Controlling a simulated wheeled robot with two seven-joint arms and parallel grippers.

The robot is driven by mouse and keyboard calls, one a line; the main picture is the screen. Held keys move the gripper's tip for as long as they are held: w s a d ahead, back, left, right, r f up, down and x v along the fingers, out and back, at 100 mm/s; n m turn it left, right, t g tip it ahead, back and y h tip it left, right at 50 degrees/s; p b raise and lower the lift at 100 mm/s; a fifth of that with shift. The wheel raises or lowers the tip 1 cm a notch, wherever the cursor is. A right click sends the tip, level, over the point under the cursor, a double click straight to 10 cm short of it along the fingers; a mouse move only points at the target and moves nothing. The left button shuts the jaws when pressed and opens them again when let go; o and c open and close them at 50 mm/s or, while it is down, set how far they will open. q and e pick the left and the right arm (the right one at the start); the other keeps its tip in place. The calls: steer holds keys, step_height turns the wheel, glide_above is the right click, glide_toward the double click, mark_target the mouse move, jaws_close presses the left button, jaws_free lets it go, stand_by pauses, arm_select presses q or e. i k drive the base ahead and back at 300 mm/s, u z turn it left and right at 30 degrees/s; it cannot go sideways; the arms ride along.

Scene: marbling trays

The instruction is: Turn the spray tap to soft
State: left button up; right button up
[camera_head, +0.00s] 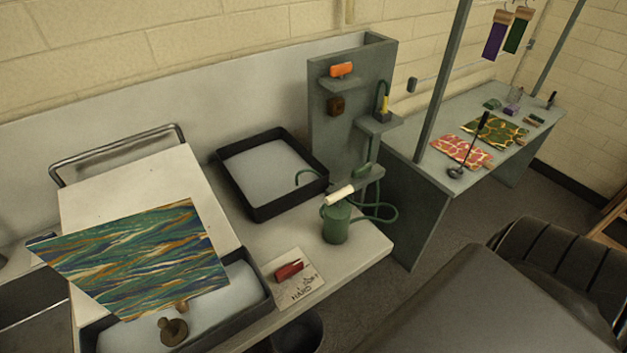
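A red tap handle (289,270) sits on a pale square plate (312,288) on the bench's front part, right of the near tray. The plate carries dark marks and the word "HARD" along its lower right edge. The handle lies slantwise, its right end higher in the picture. I cannot read a "soft" label, and which setting the handle is at is not clear. A green sprayer can (336,226) with a white top piece and a green hose stands behind the plate. Neither of my grippers is in view.
A dark-rimmed tray (265,212) stands farther back. A grey shelf unit (328,130) rises behind the can. A dark bin (303,330) is below the bench edge.

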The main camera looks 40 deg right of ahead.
mark_target(287, 272)
steer(key=z, duration=2.25)
steer(key=k, duration=1.15)
steer(key=u, duration=0.5)
